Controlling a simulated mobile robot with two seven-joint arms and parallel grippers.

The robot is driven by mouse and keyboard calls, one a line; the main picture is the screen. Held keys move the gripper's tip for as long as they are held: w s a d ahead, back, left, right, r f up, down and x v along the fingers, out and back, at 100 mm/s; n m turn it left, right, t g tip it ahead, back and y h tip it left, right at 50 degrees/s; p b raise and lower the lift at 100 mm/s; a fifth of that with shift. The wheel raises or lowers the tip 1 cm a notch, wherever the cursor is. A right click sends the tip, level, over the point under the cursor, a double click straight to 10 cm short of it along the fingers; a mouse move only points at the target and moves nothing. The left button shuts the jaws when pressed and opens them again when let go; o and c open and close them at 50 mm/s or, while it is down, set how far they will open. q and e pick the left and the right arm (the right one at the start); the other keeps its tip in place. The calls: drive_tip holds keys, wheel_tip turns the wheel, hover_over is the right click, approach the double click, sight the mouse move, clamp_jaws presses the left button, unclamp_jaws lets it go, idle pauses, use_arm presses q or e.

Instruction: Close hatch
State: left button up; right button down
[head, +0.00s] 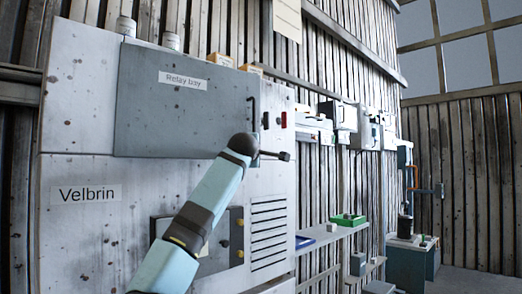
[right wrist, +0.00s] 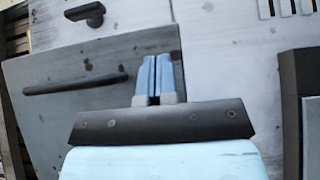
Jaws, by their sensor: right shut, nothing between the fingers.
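The hatch is a grey panel (head: 165,115) marked "Relay bay" on the upper front of the pale cabinet (head: 75,110). It has a dark bar handle (head: 253,112) near its right edge. The right wrist view shows the hatch (right wrist: 55,120) and handle (right wrist: 75,80) at left. The hatch edge slants against the cabinet there, so it may stand slightly ajar; the gap is hard to judge. My right gripper (head: 287,157) is shut and empty near the hatch's lower right corner, below the handle. Its fingertips (right wrist: 160,60) show in the wrist view; contact is unclear. My left gripper is out of view.
A dark latch (head: 265,120) and a red part (head: 284,119) sit right of the hatch. Vent slots (head: 268,235) and a lower panel with knobs (head: 237,235) lie below. A shelf (head: 335,232) with a green tray (head: 347,220) stands to the right.

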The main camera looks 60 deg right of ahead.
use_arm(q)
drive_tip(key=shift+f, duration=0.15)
use_arm(e)
drive_tip(key=shift+w+d, duration=0.3)
drive_tip(key=shift+w, duration=0.3)
drive_tip(key=shift+w+d, duration=0.25)
drive_tip(key=shift+w, duration=0.3)
